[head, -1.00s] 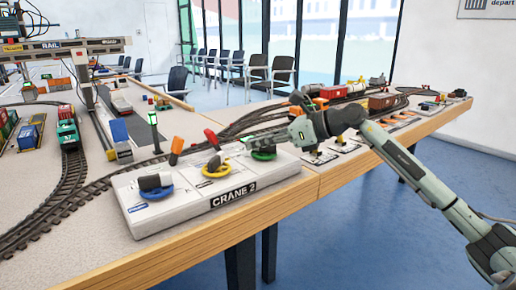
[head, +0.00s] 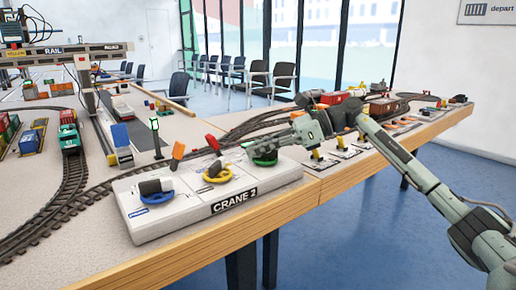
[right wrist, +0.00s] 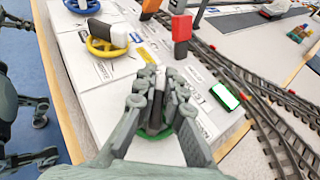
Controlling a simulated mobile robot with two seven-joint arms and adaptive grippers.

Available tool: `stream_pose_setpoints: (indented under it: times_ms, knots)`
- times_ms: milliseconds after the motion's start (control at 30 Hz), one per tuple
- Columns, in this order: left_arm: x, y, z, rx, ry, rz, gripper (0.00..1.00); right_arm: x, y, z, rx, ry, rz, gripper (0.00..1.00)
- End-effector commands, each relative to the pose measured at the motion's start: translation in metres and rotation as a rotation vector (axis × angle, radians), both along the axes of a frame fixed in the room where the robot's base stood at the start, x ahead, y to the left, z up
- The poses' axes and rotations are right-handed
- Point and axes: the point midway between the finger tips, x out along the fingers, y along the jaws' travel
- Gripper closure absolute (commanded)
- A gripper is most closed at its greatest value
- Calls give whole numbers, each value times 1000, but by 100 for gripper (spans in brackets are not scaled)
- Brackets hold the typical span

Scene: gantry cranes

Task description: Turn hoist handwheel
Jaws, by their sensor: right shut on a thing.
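The white CRANE 2 control box (head: 190,212) carries three handwheels: a blue one (head: 157,197), a yellow one (head: 218,175) and a green one (head: 264,161). Which is the hoist wheel I cannot read. My right gripper (head: 262,152) is at the green handwheel, the one at the box's right end. In the right wrist view my right gripper (right wrist: 158,105) is shut at the green handwheel (right wrist: 150,133), with its fingers around the wheel's grip. The fingers hide most of that wheel. The yellow handwheel (right wrist: 106,46) is free. My left gripper is not in view.
An orange lever (head: 178,150) and a red lever (head: 213,143) stand up behind the wheels, with a green-edged lever (right wrist: 225,97) near my fingers. Model tracks (head: 75,190) run behind the box. Small switches (head: 340,153) stand to the right. A gantry crane (head: 60,55) is at the left.

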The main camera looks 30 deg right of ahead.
Motion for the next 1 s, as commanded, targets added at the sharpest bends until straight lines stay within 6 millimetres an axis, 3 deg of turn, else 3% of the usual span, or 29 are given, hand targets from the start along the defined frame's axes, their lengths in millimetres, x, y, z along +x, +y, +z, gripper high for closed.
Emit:
stream_pose_setpoints:
  times_ms: [167, 200, 367, 733, 1000]
  knots:
    - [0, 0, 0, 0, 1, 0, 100, -1, 0, -2, -2, 4, 1, 100]
    - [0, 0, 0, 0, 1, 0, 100, -1, 0, -2, -2, 4, 1, 87]
    - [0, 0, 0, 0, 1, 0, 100, 0, 0, -1, -1, 4, 0, 69]
    - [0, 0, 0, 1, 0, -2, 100, -3, -5, 1, -1, 2, -2, 69]
    - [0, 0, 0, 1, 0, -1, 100, -29, -43, 19, -4, 4, -5, 69]
